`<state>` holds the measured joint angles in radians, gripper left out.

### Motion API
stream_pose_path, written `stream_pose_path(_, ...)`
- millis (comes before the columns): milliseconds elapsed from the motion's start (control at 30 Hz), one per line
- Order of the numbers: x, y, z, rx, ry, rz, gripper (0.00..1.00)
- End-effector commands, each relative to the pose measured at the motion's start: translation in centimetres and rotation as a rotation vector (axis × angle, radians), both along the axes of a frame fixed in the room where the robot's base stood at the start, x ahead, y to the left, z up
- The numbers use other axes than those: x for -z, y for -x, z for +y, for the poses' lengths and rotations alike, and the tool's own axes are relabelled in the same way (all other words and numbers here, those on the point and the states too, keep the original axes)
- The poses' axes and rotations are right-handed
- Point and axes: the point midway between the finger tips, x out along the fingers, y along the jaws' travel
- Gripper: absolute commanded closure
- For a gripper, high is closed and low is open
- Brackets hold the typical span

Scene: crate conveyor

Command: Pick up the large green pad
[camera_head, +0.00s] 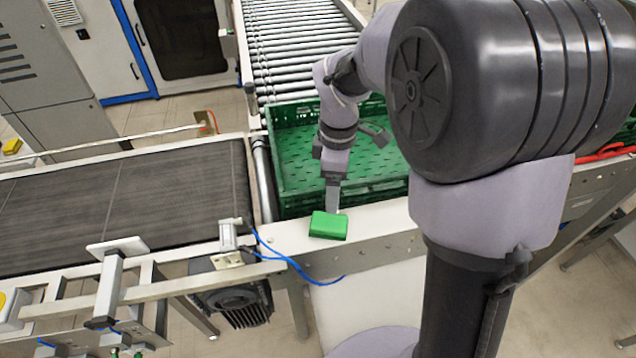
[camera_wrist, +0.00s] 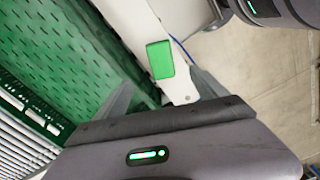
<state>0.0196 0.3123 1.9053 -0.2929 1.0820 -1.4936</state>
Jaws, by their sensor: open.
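The large green pad (camera_head: 328,225) is a bright green block lying on the light frame ledge in front of the green crate. In the wrist view the pad (camera_wrist: 160,60) shows between and beyond the two fingers. My gripper (camera_head: 333,207) is just above and behind the pad in the head view. In the wrist view my gripper (camera_wrist: 162,92) is open, with one grey finger on each side and nothing held. I cannot tell whether a finger touches the pad; part of the far finger is hidden in the head view.
The green crate (camera_head: 290,198) stands on the conveyor behind the pad. A roller conveyor (camera_head: 298,45) runs away behind it. A dark belt (camera_head: 130,205) lies to the left. A blue cable (camera_head: 290,262) hangs near the pad, above a motor (camera_head: 235,300).

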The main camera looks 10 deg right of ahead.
Motion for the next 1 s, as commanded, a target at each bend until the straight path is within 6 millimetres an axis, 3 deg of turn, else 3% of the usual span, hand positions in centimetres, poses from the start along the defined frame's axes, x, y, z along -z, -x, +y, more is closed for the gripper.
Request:
stream_pose_path(33,2.4,0.1,0.0,-0.001,0.000,0.004,0.18)
stream_pose_path(100,4.6,0.1,0.1,0.002,-0.001,0.005,0.18)
stream_pose_path(300,8.9,0.1,0.1,0.003,-0.001,0.002,0.18)
stream_pose_path(467,10.1,0.0,0.2,0.003,-0.001,0.001,0.18)
stream_pose_path(700,14.5,-0.2,0.8,0.004,0.000,0.001,0.18)
stream_pose_path(900,14.5,-0.3,0.8,0.004,-0.001,-0.001,0.18)
stream_pose_path(1000,14.5,-0.3,0.8,0.004,-0.001,-0.001,0.36)
